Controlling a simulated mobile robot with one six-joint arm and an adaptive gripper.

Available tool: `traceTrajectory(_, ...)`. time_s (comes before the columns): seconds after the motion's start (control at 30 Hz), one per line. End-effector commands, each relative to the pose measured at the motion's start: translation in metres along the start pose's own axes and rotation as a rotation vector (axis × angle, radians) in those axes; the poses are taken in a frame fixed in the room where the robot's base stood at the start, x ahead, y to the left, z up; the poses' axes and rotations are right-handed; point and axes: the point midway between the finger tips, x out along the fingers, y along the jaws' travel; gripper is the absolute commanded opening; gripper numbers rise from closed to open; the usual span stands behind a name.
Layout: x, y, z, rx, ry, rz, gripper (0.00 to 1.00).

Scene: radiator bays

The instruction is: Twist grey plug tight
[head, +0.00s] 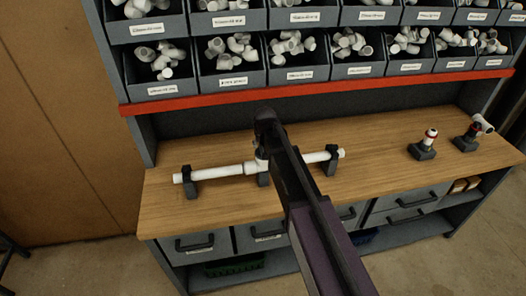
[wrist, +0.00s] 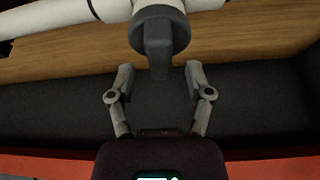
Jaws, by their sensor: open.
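The grey plug (wrist: 159,32) shows in the wrist view at top centre, on the white pipe assembly (wrist: 48,14), with a narrow tab pointing toward my gripper (wrist: 158,76). My gripper is open, with one finger on each side of the tab's end and visible gaps between. I cannot tell how far the plug is screwed in. In the head view the white pipe assembly (head: 225,172) lies across dark holders on the wooden bench (head: 230,206). My arm hides part of its middle, and the plug and fingers are not clear there.
Shelf bins (head: 232,80) of white fittings stand above the bench behind a red rail (head: 200,105). Two small fittings on dark stands, one here (head: 423,145) and one farther right (head: 468,139), are at the right end. Bare bench lies between them and the pipe.

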Motion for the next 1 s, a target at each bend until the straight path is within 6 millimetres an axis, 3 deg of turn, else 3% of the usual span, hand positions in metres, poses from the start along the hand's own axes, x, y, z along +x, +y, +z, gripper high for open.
traceTrajectory(0.23,0.017,0.0,0.0,0.0,0.0,0.0,0.66)
traceTrajectory(0.73,0.02,0.0,0.0,0.0,0.0,0.0,0.66)
traceTrajectory(0.93,0.02,0.0,0.0,0.0,0.0,0.0,0.06)
traceTrajectory(0.97,0.02,0.0,0.0,0.0,0.0,0.0,0.0)
traceTrajectory(1.0,0.02,0.0,0.0,0.0,0.0,0.0,0.0)
